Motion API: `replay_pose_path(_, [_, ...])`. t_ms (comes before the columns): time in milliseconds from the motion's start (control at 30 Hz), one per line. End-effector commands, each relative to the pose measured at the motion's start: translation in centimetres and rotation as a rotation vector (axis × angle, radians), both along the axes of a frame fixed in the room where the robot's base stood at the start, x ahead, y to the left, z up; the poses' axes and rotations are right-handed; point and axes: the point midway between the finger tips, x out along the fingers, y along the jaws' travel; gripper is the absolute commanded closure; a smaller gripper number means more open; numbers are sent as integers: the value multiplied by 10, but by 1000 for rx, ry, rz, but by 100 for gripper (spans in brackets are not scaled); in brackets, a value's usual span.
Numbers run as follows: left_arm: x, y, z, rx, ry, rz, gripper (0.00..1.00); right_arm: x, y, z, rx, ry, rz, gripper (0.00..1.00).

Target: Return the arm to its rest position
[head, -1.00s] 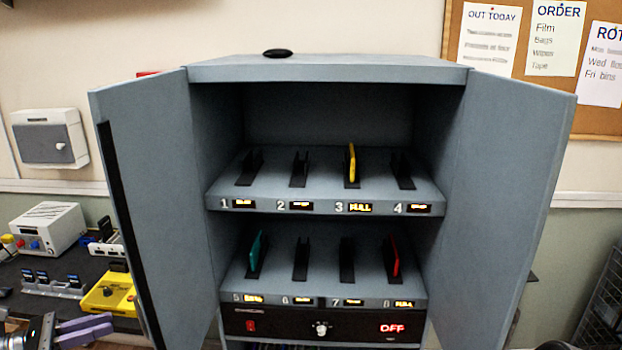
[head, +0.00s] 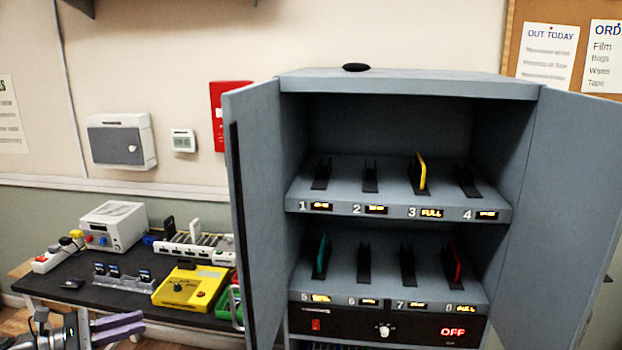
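My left gripper (head: 120,326) is at the bottom left of the head view, low in front of the dark bench. Its two purple fingers lie close together and point right; no object shows in them, and any gap is unclear. My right gripper is not in view. The grey cabinet (head: 410,86) stands open with two shelves of numbered slots. A yellow phone (head: 421,172) stands in slot 3, a teal phone (head: 321,254) in slot 5 and a red phone (head: 455,264) in slot 8. The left gripper is well apart from them.
The cabinet's left door (head: 262,220) and right door (head: 575,190) stick out forward. The bench (head: 95,284) holds a white device (head: 113,227), a yellow device (head: 188,287), a grey rack (head: 123,280) and a green tray (head: 228,305). The cabinet's panel reads OFF.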

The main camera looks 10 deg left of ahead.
Motion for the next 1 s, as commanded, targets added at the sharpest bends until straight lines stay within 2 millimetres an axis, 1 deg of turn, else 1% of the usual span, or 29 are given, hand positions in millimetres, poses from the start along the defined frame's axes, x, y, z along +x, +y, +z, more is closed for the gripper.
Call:
replay_pose_path(67, [8, 2, -14, 53, -14, 39, 82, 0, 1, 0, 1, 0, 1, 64])
replay_pose_path(167, [19, 1, -42, 143, -19, 90, 82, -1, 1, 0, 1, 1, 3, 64])
replay_pose_path(200, [22, 0, -57, 182, -16, 108, 82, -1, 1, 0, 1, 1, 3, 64])
replay_pose_path(267, [28, -6, -79, 243, -11, 124, 82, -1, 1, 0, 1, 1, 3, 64])
replay_pose_path(300, [32, -12, -95, 284, -6, 128, 82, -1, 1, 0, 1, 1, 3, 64])
replay_pose_path(367, [38, -26, -121, 354, 0, 123, 82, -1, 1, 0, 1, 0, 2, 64])
replay_pose_path(400, [41, -38, -140, 402, 5, 113, 82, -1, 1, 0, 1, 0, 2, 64])
replay_pose_path(467, [45, -63, -172, 487, 10, 84, 82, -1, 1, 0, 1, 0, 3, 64])
replay_pose_path(500, [46, -84, -195, 549, 12, 54, 82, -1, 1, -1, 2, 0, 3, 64])
replay_pose_path(567, [44, -120, -229, 651, 7, -7, 82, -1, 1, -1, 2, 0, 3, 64])
replay_pose_path(600, [40, -146, -252, 718, -1, -57, 82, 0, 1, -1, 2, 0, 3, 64])
replay_pose_path(667, [29, -184, -282, 818, -19, -141, 82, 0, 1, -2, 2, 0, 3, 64])
replay_pose_path(700, [19, -210, -301, 884, -38, -202, 82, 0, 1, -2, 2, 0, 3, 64])
replay_pose_path(767, [-2, -247, -326, 979, -73, -305, 82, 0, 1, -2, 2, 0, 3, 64])
replay_pose_path(800, [-19, -271, -342, 1041, -101, -379, 82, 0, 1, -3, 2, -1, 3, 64])
replay_pose_path(867, [-49, -306, -362, 1133, -156, -501, 82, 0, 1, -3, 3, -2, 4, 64])
replay_pose_path(900, [-72, -327, -373, 1191, -197, -589, 82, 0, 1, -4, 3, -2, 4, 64])
replay_pose_path(967, [-111, -354, -386, 1271, -270, -731, 82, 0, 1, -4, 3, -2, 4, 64])
replay_pose_path(1000, [-137, -368, -392, 1316, -316, -821, 82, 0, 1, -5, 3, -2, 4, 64])
